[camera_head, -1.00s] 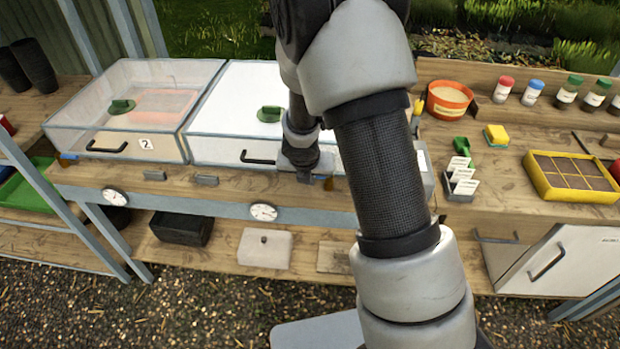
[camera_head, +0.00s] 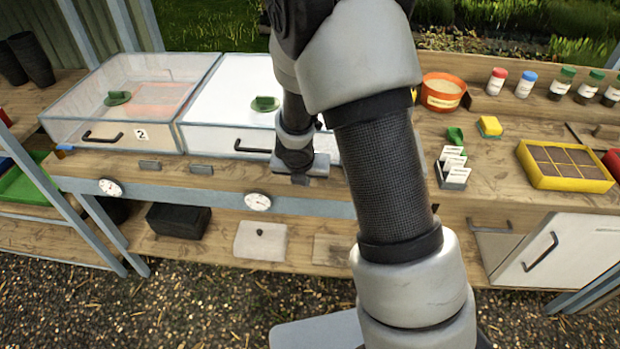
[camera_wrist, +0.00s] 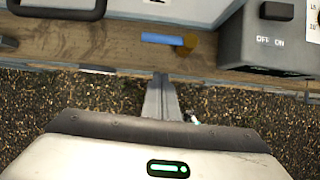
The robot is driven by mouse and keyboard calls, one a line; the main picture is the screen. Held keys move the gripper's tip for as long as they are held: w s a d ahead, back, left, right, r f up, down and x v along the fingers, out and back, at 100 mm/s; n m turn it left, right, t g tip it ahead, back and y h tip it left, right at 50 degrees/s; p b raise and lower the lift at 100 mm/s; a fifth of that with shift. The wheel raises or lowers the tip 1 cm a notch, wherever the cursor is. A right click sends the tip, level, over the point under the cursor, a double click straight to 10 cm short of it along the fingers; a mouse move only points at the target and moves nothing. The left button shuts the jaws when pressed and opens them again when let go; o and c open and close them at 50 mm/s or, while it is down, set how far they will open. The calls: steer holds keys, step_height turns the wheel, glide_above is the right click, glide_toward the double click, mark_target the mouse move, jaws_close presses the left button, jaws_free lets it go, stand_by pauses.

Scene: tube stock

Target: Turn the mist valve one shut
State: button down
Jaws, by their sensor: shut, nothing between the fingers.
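A small valve with a flat blue lever (camera_wrist: 164,39) and a brass-coloured body (camera_wrist: 188,44) sits at the bench's front edge in the wrist view. Its lever lies along the edge, pointing left from the body. No number on it can be read. In the head view my arm hides this valve. My gripper (camera_wrist: 160,78) is shut and empty, with its fingertips just below the valve in the wrist view and apart from it. In the head view my gripper (camera_head: 300,179) is at the bench's front edge, partly hidden by my arm.
A grey box with an OFF/ON switch (camera_wrist: 264,42) stands right of the valve. Another blue lever (camera_head: 64,148) shows at far left. Dials (camera_head: 257,202) hang on the front rail.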

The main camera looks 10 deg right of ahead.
steer(key=p+v, duration=0.4)
steer(key=v, duration=0.6)
steer(key=shift+s, duration=0.35)
steer(key=s+d+r+m+h+p, duration=0.1)
steer(key=s+d+r+m, duration=0.35)
steer(key=r+m, duration=0.45)
steer(key=s+d+r+m+p, duration=0.1)
steer(key=s+d+r+m, duration=0.3)
steer(key=r+m, duration=0.5)
steer(key=s+a+r+m+y, duration=0.1)
steer(key=s+a+r+m, duration=0.1)
steer(key=s+m, duration=0.4)
steer(key=s+a+r+m+y+p, duration=0.1)
steer(key=s+a+r+m, duration=0.1)
steer(key=s+r+m, duration=0.3)
steer(key=s+m, duration=0.2)
steer(key=m, duration=0.1)
steer(key=shift+s+a+r+t+y, duration=0.15)
steer(key=shift+a+r+t+y, duration=0.05)
steer(key=shift+a+t+y, duration=0.2)
